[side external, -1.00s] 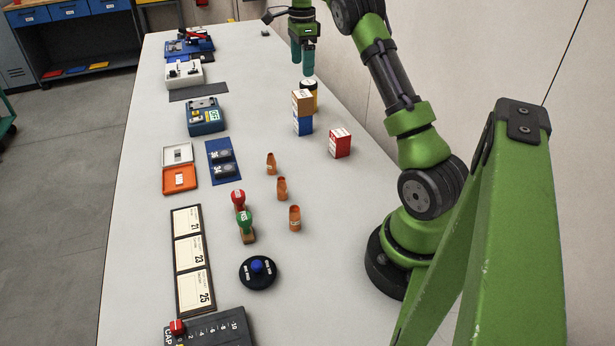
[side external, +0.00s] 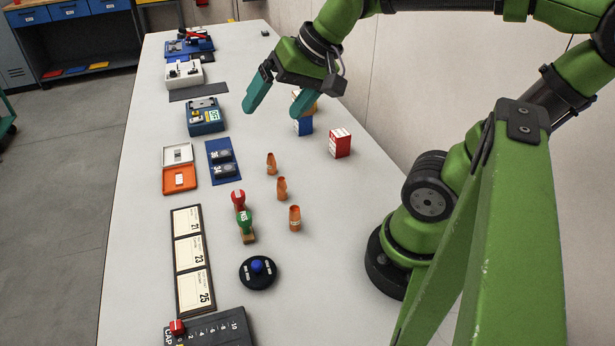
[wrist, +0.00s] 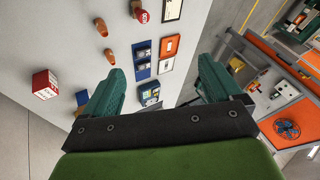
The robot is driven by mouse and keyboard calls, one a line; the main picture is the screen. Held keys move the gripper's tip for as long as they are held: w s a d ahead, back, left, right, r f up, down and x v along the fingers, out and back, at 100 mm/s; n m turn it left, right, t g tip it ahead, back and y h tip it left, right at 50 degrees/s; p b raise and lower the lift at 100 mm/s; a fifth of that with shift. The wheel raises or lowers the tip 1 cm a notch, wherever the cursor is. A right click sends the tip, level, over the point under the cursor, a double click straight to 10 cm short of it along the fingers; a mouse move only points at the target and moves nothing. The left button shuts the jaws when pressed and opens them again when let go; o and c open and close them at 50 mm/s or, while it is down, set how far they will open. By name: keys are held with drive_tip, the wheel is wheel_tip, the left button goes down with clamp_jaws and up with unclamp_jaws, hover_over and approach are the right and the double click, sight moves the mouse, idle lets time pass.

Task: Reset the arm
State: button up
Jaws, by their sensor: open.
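My gripper (side external: 271,100) has teal fingers spread apart with nothing between them. My arm reaches in from the right of the side view.
A blue box (side external: 303,126) stands partly hidden behind my gripper, with a red box (side external: 340,143) to its right. Several orange pieces (side external: 282,188), red (side external: 239,199) and green (side external: 246,222) handled stamps, trays (side external: 179,180) and a blue-knobbed dial (side external: 258,273) stand on the table.

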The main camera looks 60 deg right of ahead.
drive_tip(key=s+a+f+n, duration=0.2)
drive_tip(key=s, duration=0.1)
drive_tip(key=shift+s+a+f+n+t, duration=0.3)
drive_tip(key=shift+a+f+n+t, duration=0.05)
drive_tip(key=shift+a+n+t, duration=0.05)
idle(1.0)
